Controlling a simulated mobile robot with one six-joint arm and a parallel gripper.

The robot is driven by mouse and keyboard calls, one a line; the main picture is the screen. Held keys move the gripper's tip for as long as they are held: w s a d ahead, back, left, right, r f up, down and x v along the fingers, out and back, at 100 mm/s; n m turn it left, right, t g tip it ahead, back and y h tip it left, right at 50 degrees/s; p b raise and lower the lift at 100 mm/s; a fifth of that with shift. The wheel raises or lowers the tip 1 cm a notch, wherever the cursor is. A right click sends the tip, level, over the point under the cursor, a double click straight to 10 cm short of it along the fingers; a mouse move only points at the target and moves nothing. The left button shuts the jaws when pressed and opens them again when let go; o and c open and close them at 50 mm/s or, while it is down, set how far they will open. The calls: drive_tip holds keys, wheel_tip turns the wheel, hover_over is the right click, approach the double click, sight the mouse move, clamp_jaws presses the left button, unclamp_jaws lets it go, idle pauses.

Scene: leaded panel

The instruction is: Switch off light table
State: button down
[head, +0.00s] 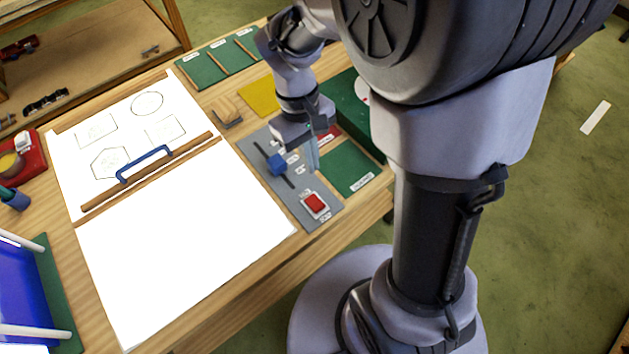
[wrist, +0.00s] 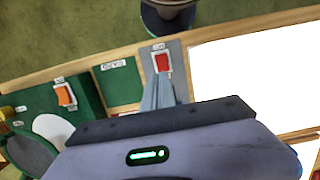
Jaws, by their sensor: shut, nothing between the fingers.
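The light table's white surface (head: 185,270) looks bright and evenly lit; part of it shows in the wrist view (wrist: 255,75). A red rocker switch (head: 314,203) in a white frame sits at the front end of a grey control panel (head: 260,150) along the table's right side. My gripper (head: 313,158) is shut and empty above the grey panel, pointing down, behind the red switch in the head view. In the wrist view the fingertips (wrist: 160,85) appear just below the red switch (wrist: 163,62), with no clear contact.
A blue slider knob (head: 277,165) stands on the grey panel beside my gripper. A green box with an orange-red switch (wrist: 66,95) stands nearby. A blue-handled wooden bar (head: 147,172) lies across the light table. A green mat (head: 350,170) lies right of the panel.

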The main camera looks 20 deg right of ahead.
sight(318, 204)
drive_tip(key=f+b, duration=0.2)
drive_tip(key=f, duration=0.2)
drive_tip(key=s+f+b, duration=0.1)
drive_tip(key=f+b, duration=0.1)
drive_tip(key=f, duration=0.3)
drive_tip(key=f+b, duration=0.1)
drive_tip(key=f, duration=0.3)
drive_tip(key=shift+s+d+f+b, duration=0.25)
drive_tip(key=shift+s+d+b, duration=0.1)
drive_tip(key=shift+b, duration=0.05)
